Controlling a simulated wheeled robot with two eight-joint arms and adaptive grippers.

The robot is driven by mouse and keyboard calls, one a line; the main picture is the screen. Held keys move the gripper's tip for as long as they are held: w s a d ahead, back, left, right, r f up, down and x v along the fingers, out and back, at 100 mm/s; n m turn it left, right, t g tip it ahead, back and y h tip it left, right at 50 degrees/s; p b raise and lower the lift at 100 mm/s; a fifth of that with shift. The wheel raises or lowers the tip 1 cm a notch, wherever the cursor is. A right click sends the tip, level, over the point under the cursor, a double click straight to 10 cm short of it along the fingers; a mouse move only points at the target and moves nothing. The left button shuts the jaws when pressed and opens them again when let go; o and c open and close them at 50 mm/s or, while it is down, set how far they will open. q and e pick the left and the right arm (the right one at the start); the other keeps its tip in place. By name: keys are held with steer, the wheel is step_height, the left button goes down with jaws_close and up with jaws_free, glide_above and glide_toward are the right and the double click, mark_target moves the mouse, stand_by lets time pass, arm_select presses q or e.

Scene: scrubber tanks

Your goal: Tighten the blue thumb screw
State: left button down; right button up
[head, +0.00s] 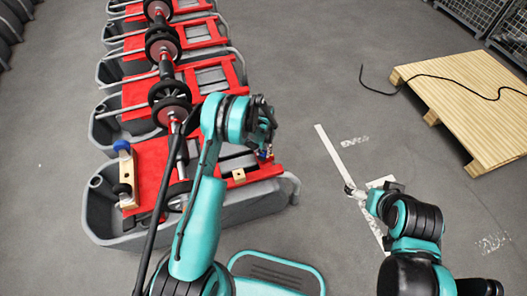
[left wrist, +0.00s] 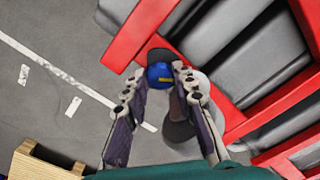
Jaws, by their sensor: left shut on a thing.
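The blue thumb screw (left wrist: 158,73) shows in the left wrist view as a blue knob with a small yellow mark, beside a dark rounded part at the red frame's edge. My left gripper (left wrist: 155,88) has its two fingers on either side of it and is shut on it. In the head view my left gripper (head: 266,148) is at the right end of the nearest red-topped tank (head: 240,208), and its hand and fingers mostly hide the screw. My right gripper (head: 351,190) is small in the head view, over the floor away from the tanks; its jaw opening is unclear.
More red-topped grey tanks stand in a row behind, with black wheels (head: 168,92) along them. Another blue knob (head: 122,146) is at the near tank's left side. A wooden pallet (head: 470,95) with a black cable lies at right.

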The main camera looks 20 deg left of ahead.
mark_target(263, 153)
arm_select(q)
steer(key=m, duration=0.4)
steer(key=shift+w+a+m, duration=0.1)
steer(key=shift+m, duration=1.8)
steer(key=c, duration=1.2)
jaws_free()
steer(key=shift+r, duration=0.1)
steer(key=shift+r, duration=4)
